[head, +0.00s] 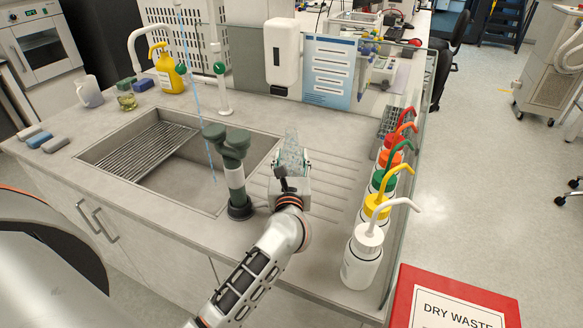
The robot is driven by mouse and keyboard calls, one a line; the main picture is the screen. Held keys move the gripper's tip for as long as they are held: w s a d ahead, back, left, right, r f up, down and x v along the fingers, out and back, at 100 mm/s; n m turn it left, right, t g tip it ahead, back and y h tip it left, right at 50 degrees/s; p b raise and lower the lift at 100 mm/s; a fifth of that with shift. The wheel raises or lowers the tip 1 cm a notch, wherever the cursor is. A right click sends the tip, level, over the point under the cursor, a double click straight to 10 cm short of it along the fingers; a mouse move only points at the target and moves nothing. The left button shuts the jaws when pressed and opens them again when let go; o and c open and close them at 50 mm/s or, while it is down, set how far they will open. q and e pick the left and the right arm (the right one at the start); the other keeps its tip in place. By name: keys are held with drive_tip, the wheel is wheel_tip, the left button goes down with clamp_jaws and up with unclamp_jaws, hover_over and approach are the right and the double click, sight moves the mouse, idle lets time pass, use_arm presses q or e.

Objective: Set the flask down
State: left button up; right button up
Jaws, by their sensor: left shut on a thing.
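A clear glass flask (292,150) with a narrow top stands upright in my left gripper (291,174). The gripper is shut on the flask and hides its lower part. Both are over the ribbed draining area (335,178) to the right of the sink, just right of the dark green tap column. I cannot tell whether the flask's base touches the counter. My right gripper is not in view.
The sink (165,185) lies left of the green tap column (235,175). Several wash bottles with coloured caps (362,258) line the counter's right edge. A soap dispenser (282,55) hangs behind. The ribbed area right of the gripper is clear.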

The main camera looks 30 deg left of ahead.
sight(291, 168)
use_arm(q)
wheel_tip(291, 168, down, 3)
drive_tip(key=shift+r, duration=0.15)
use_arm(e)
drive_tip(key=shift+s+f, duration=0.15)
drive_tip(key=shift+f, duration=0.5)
use_arm(q)
drive_tip(key=shift+f+b, duration=0.2)
drive_tip(key=shift+b, duration=0.15)
drive_tip(key=o, duration=1.2)
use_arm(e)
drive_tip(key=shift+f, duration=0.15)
use_arm(q)
drive_tip(key=shift+r, duration=0.1)
